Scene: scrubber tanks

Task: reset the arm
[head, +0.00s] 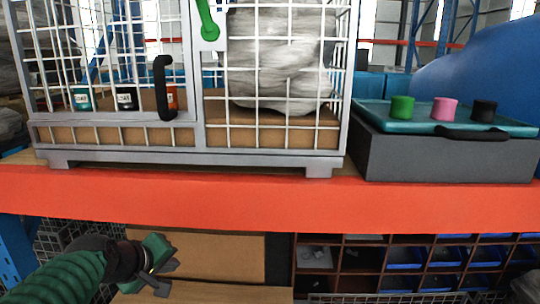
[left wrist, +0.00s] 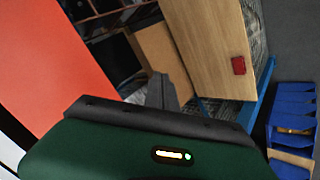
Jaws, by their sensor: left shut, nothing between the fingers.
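My left arm with its green ribbed sleeve comes in from the lower left of the head view. Its left gripper (head: 166,268) is shut and empty, below the orange shelf beam (head: 270,197) and in front of cardboard-coloured panels. In the left wrist view the dark green gripper body fills the bottom, and the grey fingers (left wrist: 163,92) are together with nothing held. My right gripper is not in view; only a bit of green shows at the lower right edge of the head view.
A wire cage (head: 185,135) with small cans and a wrapped bundle stands on the shelf. Right of it is a grey box (head: 440,158) with a teal lid (head: 390,124) bearing green, pink and black knobs. Pigeonhole bins (head: 390,262) sit below. A red item (left wrist: 238,66) is on a wooden panel.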

